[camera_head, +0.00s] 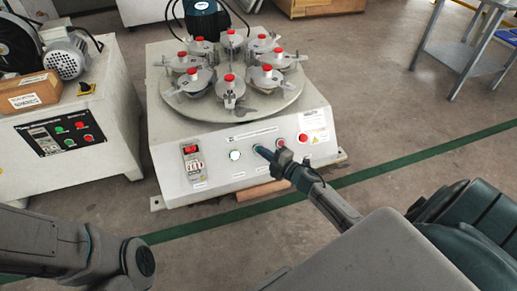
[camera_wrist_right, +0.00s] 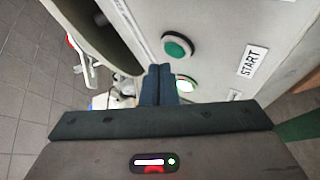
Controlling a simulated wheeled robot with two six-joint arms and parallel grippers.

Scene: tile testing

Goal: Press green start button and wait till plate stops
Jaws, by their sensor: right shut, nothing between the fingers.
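The test machine (camera_head: 165,118) has a round plate (camera_head: 285,98) carrying several metal jars with red knobs. In the head view the fingers cover the green button. My left gripper is out of view.
A red switch (camera_head: 192,157) is at the panel's left and a red button (camera_head: 303,137) at its right. Another machine (camera_head: 110,150) with a motor stands to the left. A metal side table (camera_head: 450,55) stands back right. Open floor lies in front.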

